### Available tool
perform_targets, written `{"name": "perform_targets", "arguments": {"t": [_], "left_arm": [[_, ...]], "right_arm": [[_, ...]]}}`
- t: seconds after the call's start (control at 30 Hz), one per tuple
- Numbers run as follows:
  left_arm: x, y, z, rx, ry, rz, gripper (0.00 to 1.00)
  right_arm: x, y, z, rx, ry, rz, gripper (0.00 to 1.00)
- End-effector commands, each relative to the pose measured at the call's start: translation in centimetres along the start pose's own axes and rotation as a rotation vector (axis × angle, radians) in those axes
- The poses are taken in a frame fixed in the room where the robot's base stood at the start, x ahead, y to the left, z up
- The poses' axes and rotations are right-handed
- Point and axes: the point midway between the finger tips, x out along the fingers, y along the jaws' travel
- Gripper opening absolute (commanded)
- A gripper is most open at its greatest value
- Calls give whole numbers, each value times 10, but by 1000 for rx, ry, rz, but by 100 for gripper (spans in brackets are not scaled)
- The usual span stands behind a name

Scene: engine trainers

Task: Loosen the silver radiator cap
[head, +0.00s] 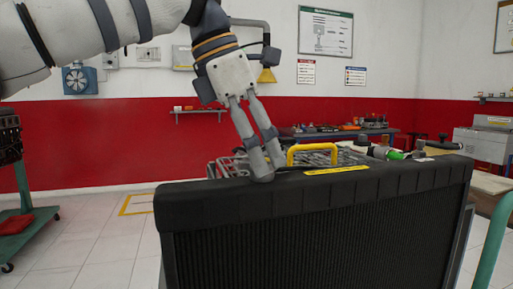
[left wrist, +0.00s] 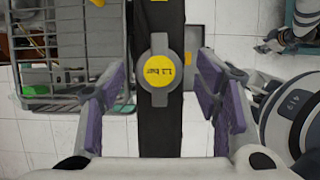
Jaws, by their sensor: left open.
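The silver radiator cap (left wrist: 144,70) shows in the left wrist view from above, a round cap with two side lugs and a yellow label in its middle. It sits on the black top of the radiator (head: 320,225). My left gripper (head: 267,172) points down at the radiator's top edge in the head view, where its fingers hide the cap. In the left wrist view, my left gripper's (left wrist: 160,84) purple-padded fingers are open, one on each side of the cap, with a visible gap to it on both sides. My right gripper is not clearly in view.
A yellow handle (head: 312,149) stands behind the radiator's top. A yellow label strip (head: 337,170) lies on that top, right of my fingers. A workbench with tools (head: 345,128) is by the red wall. A green-framed stand (head: 24,185) is at left, with clear tiled floor beside it.

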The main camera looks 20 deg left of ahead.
Motion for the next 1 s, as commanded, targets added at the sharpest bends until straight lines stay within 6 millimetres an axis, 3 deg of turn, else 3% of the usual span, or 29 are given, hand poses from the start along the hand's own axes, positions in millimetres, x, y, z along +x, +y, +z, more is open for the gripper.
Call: {"name": "perform_targets", "arguments": {"t": [0.2, 0.4, 0.43, 0.77, 1.0], "left_arm": [[1, 0, 0, 0, 0, 0, 57], [1, 0, 0, 0, 1, 0, 12], [1, 0, 0, 0, 1, 0, 9], [1, 0, 0, -34, 2, 15, 9], [1, -2, 0, -170, 2, 72, 9]], "right_arm": [[0, 0, 0, 0, 0, 0, 40], [0, 0, 0, 0, 0, 0, 40], [0, 0, 0, 0, 0, 0, 40], [0, 0, 0, 0, -1, 0, 40], [0, 0, 0, 0, -1, 0, 40]]}}
